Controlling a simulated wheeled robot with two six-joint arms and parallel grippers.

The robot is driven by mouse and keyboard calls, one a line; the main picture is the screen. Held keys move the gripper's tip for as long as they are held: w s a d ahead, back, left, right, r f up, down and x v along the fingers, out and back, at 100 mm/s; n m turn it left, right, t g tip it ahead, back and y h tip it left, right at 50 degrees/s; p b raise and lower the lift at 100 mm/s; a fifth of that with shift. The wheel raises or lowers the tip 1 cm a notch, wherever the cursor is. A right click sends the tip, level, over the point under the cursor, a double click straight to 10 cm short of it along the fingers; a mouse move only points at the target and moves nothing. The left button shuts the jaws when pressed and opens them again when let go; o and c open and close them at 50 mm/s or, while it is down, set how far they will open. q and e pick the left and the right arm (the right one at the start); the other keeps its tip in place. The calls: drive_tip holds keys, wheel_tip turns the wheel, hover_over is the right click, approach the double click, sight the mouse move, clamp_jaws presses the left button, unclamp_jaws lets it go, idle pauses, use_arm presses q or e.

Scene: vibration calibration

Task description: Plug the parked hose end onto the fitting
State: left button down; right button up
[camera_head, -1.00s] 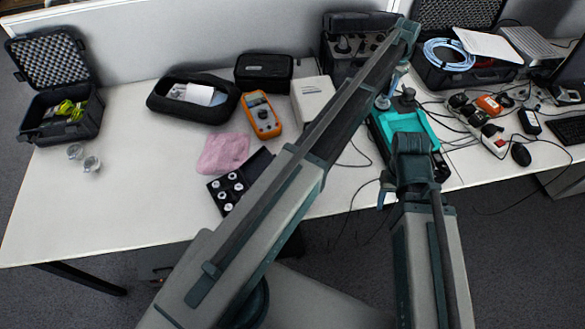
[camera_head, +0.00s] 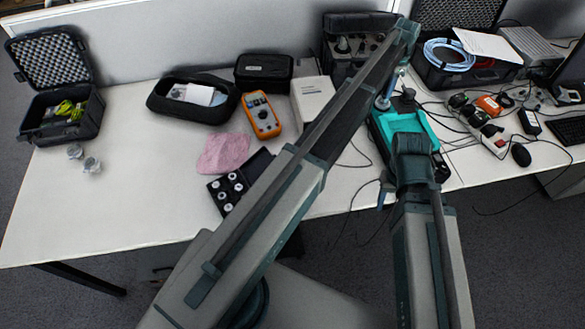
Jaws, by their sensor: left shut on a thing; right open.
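My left gripper (camera_head: 388,96) reaches down from the wrist at the top of the long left arm, over the back edge of the teal device (camera_head: 405,122). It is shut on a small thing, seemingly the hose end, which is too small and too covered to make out. A dark upright part (camera_head: 405,97) stands beside it on the device; I cannot tell whether it is the fitting. My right gripper (camera_head: 384,194) is open, low at the table's front edge, left of my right wrist and partly hidden.
A black case (camera_head: 450,75) with a coiled blue hose (camera_head: 447,55) stands behind right. A power strip (camera_head: 478,125) and cables lie right of the device. An orange multimeter (camera_head: 262,117) and pink cloth (camera_head: 222,153) lie left.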

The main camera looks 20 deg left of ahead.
use_arm(q)
drive_tip(key=shift+m, duration=0.8)
drive_tip(key=m, duration=0.4)
drive_tip(key=c, duration=0.6)
unclamp_jaws()
drive_tip(key=shift+r, duration=0.15)
drive_tip(key=shift+r+p, duration=2.4)
drive_tip(key=shift+p, duration=0.15)
drive_tip(key=shift+r, duration=0.1)
